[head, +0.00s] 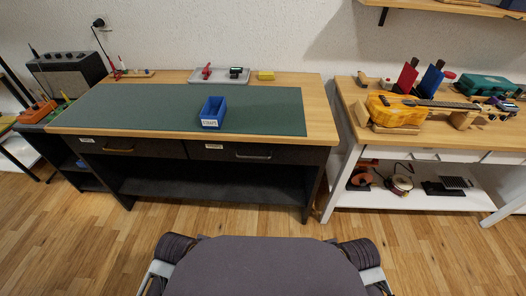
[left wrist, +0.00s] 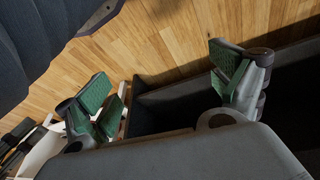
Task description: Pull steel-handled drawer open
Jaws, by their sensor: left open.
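The steel-handled drawer (head: 285,154) is the right one of two dark drawers under the workbench top in the head view. Its front looks flush with the bench, and its silver bar handle (head: 253,156) runs level across it, with a white label at its upper left. My left gripper (left wrist: 167,92) shows only in the left wrist view, with its two green-padded fingers spread wide and nothing seen between them. Wood floor and dark furniture panels lie beyond the fingers; I cannot make out the steel handle there. My right gripper is in neither view.
The left drawer has a brass-coloured handle (head: 118,150). A blue bin (head: 212,112) stands on the green mat (head: 150,108) above the drawers. A white-framed bench (head: 440,155) with a guitar (head: 398,110) stands at right. The floor (head: 120,240) before the bench is clear.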

